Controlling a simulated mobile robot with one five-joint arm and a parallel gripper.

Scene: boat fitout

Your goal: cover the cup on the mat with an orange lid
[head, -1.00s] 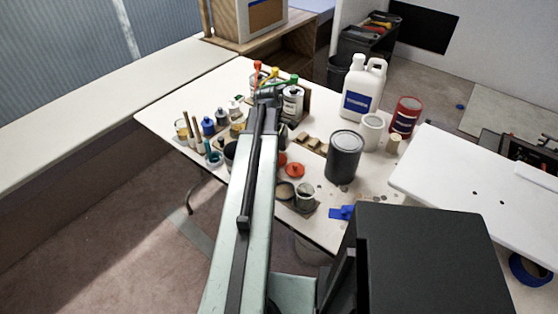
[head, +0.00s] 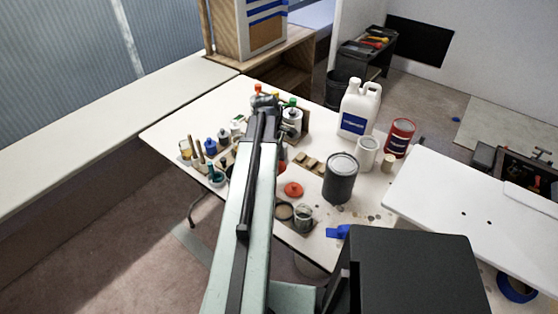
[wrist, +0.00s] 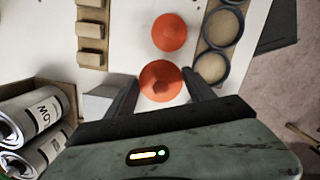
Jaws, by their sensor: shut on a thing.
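In the wrist view, my gripper (wrist: 161,92) has its two fingers closed on either side of an orange lid (wrist: 160,80) with a raised middle. A second orange lid (wrist: 169,32) lies just beyond it on the white table; an orange lid also shows on the table in the head view (head: 293,189). In the head view, a cup (head: 303,214) stands near the table's front edge. My arm hides my fingertips there.
A rack with paint tubes (wrist: 38,140) is close on the left in the wrist view, with wooden blocks (wrist: 90,30) above it. A dark grey can (head: 340,178), a white jug (head: 358,108) and a red can (head: 399,138) stand on the table's right side.

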